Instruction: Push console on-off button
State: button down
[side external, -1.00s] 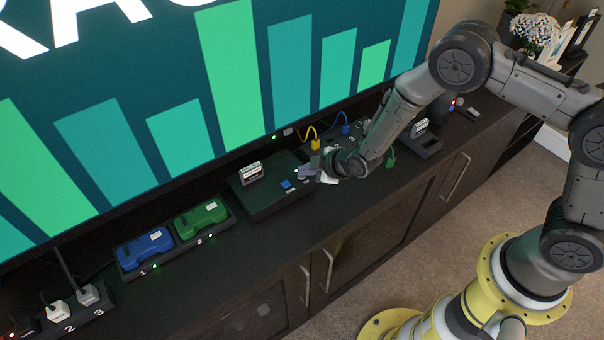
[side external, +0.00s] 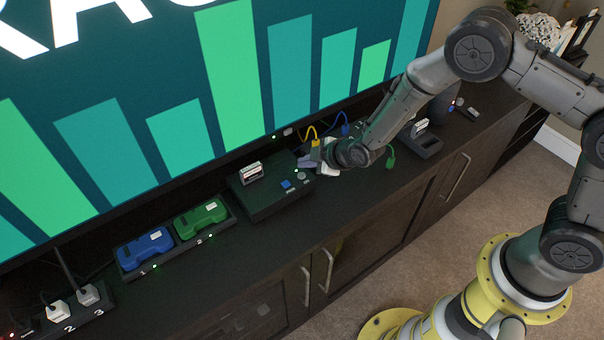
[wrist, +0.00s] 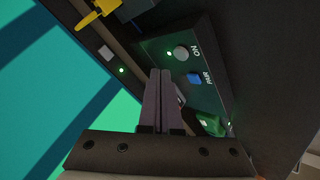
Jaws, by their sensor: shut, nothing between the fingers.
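The console (side external: 262,203) is a dark box on the cabinet top, below the screen. A cartridge with a pale label (side external: 251,173) stands in its top. On its top, the round grey on-off button (side external: 301,176) has a lit green light beside it. In the wrist view this button (wrist: 181,53) is marked ON, and the blue PAIR button (wrist: 194,79) is next to it. My gripper (side external: 305,161) is shut and empty, just above and behind the button end of the console. In the wrist view its fingers (wrist: 158,75) are together, and the ON button is uncovered and apart from them.
Blue (side external: 147,249) and green (side external: 202,217) controllers sit in a dock to the left. Yellow (side external: 312,135) and blue (side external: 345,126) cables are behind my gripper. A dock with a cartridge (side external: 423,140) stands to the right. The cabinet's front strip is clear.

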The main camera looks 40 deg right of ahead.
notch_tip(320, 180, up, 5)
jog(key=shift+f, duration=0.1)
dwell(0.4)
